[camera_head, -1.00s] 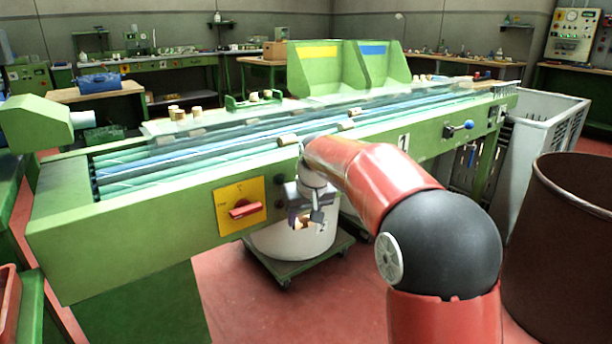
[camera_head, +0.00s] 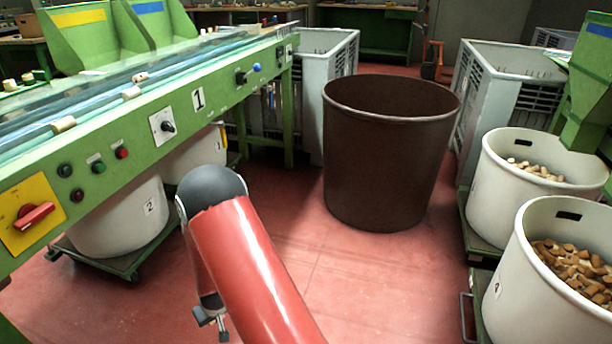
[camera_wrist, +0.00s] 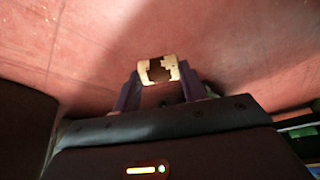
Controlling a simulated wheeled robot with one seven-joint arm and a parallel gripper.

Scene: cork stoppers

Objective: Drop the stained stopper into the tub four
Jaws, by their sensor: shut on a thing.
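The stained stopper (camera_wrist: 159,71), a pale cork with a dark brown patch across its middle, is between the fingers of my gripper (camera_wrist: 160,82) in the wrist view. My gripper is shut on it, above the red floor. In the head view my gripper (camera_head: 212,320) hangs low near the bottom edge, left of my red arm link; the stopper cannot be made out there. Tub four (camera_head: 530,300), a white round tub marked with what looks like a 4, stands at the lower right, partly cut off by the frame. It holds many corks. My gripper is well left of it.
Another white tub (camera_head: 492,195) with corks stands behind tub four. A large brown bin (camera_head: 380,170) stands mid-floor. The green conveyor (camera_head: 215,95) runs along the left, with tub two (camera_head: 120,215) beneath. Grey crates (camera_head: 505,85) stand behind. Red floor (camera_head: 390,285) is clear between.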

